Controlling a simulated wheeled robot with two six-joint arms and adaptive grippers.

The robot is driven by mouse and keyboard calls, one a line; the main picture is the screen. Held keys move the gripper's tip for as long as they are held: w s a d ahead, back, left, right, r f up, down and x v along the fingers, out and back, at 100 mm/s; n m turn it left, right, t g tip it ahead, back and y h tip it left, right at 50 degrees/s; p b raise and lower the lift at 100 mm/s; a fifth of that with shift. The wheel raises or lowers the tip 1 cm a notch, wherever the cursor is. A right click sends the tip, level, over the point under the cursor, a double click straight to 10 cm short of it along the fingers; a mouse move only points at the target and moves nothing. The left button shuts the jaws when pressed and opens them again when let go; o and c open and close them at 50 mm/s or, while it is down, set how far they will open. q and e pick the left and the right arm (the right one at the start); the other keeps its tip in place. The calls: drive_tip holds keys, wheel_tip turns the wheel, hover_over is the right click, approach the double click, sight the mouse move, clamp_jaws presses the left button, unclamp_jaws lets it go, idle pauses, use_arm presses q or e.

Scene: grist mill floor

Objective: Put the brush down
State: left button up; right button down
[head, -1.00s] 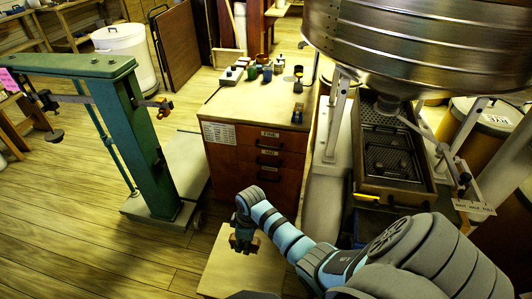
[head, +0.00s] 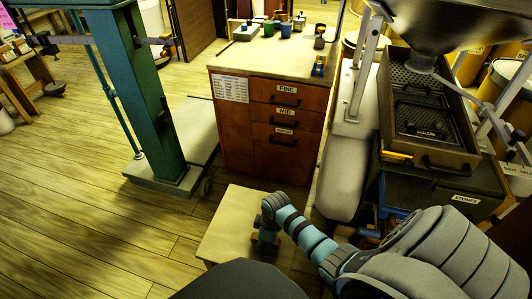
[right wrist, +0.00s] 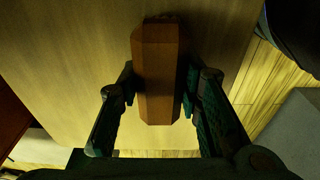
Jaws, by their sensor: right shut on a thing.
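The brush shows in the right wrist view as a brown wooden block (right wrist: 157,70) between the two fingers. My right gripper (right wrist: 157,95) is shut on it. Its bristles are not visible. A pale wooden low table or stool top (right wrist: 60,60) lies below the brush and fills much of that view. In the head view my right gripper (head: 264,241) is over the right part of this low top (head: 228,228). Any gap between brush and top cannot be told. My left gripper is not in view.
A wooden drawer cabinet (head: 235,125) stands behind the low top, with small jars and blocks on it. A green scale post (head: 140,90) stands at left. At right are a black bin labelled STONES (head: 440,195) and a metal hopper (head: 440,25).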

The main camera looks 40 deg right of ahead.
drive_tip(key=shift+f, duration=0.65)
drive_tip(key=shift+r, duration=0.2)
drive_tip(key=shift+f, duration=0.15)
drive_tip(key=c, duration=1.2)
unclamp_jaws()
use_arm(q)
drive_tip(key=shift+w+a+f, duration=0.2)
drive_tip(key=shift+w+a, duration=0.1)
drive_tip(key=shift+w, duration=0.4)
use_arm(e)
drive_tip(key=shift+o, duration=0.2)
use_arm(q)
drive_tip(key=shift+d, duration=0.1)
